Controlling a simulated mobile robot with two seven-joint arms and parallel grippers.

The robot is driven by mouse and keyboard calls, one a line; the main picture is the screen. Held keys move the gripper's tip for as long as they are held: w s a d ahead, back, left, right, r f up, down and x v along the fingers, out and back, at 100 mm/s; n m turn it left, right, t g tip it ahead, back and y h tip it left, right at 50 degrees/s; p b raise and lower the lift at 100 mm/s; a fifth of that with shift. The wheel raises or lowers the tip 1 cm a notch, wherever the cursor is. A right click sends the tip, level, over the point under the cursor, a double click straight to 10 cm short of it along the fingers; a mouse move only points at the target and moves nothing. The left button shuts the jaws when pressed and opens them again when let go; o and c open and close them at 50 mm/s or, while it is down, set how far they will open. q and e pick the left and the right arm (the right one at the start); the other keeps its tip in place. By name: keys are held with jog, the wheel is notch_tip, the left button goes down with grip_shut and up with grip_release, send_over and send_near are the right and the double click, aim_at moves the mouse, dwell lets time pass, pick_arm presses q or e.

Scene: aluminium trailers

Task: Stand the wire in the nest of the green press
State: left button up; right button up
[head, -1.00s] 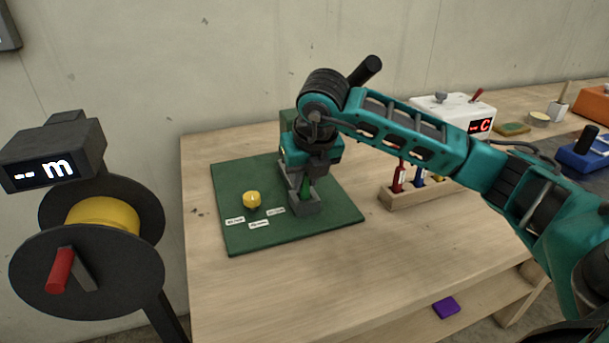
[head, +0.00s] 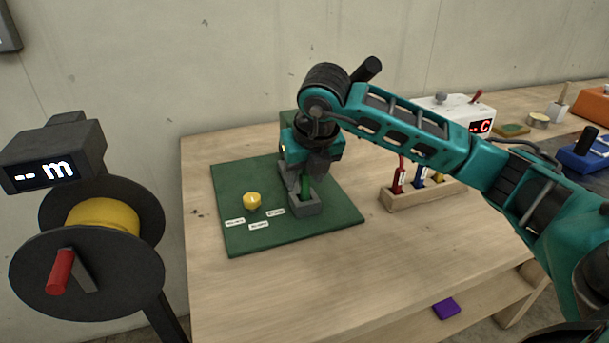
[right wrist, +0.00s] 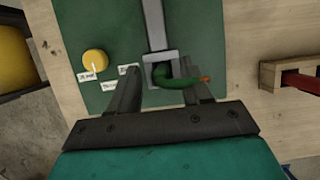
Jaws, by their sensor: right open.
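The green press has a flat green base (head: 240,222) on the table, partly hidden behind my right arm. Its grey nest (head: 307,208) is a small square block near the base's right side. The green wire (head: 307,186) has its lower part in the nest. In the right wrist view the wire (right wrist: 178,82) rises from the nest (right wrist: 147,72) and bends to the right, ending in a copper tip. My right gripper (right wrist: 160,88) is open, with one finger on each side of the wire. My left gripper is not in view.
A yellow button (head: 251,200) and several white labels are on the base, left of the nest. A wooden rack (head: 400,200) with coloured items stands to the right. A reel with yellow wire (head: 105,215) is at the left. The front table area is clear.

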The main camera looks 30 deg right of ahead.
jog(key=v, duration=1.1)
jog(key=shift+s, duration=0.15)
